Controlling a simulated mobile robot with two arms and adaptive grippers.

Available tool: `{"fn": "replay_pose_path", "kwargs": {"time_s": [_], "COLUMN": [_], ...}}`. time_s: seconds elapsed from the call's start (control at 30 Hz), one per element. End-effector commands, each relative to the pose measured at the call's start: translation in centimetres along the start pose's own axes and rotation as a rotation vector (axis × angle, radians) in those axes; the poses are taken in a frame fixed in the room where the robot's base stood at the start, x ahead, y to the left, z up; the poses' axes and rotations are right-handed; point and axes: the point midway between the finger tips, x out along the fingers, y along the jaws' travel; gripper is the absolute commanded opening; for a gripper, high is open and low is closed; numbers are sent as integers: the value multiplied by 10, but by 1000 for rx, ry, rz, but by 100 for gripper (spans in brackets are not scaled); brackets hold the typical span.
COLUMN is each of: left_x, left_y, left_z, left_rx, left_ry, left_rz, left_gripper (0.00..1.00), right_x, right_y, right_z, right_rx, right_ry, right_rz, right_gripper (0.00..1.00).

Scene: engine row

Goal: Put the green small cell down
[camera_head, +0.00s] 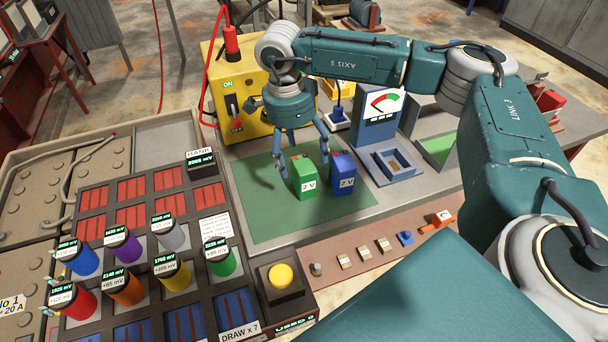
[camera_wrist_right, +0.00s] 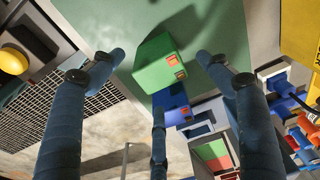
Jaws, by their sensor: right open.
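The green small cell (camera_head: 305,181), labelled 2 V, stands upright on the green mat (camera_head: 262,208). A blue cell (camera_head: 343,177), also labelled 2 V, stands close at its right. My right gripper (camera_head: 304,163) comes down from above with its fingers spread around the green cell. In the right wrist view, the green cell (camera_wrist_right: 158,62) lies between the open fingertips with gaps on both sides, and the blue cell (camera_wrist_right: 172,102) is just beyond it. My left gripper is not in view.
A rack (camera_head: 190,255) of several coloured cylinders with millivolt displays is at left, with a yellow button (camera_head: 281,276) beside it. A yellow power box (camera_head: 233,92) and a dial meter (camera_head: 385,125) stand behind. The mat's front left is clear.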

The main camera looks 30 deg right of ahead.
Motion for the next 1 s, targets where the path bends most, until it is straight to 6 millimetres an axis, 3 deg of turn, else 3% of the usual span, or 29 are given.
{"fn": "replay_pose_path", "kwargs": {"time_s": [0.2,0.5,0.77,1.0], "left_x": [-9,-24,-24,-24], "left_y": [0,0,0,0], "left_z": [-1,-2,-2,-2], "left_rx": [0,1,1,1], "left_ry": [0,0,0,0], "left_rz": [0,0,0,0], "left_gripper": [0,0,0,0], "right_x": [15,56,61,61], "right_y": [1,2,2,2], "right_z": [-2,-4,-3,-3], "right_rx": [-1,-1,-2,-2], "right_ry": [1,1,-1,0], "right_rz": [1,1,-1,-1], "right_gripper": [77,77,77,33]}}
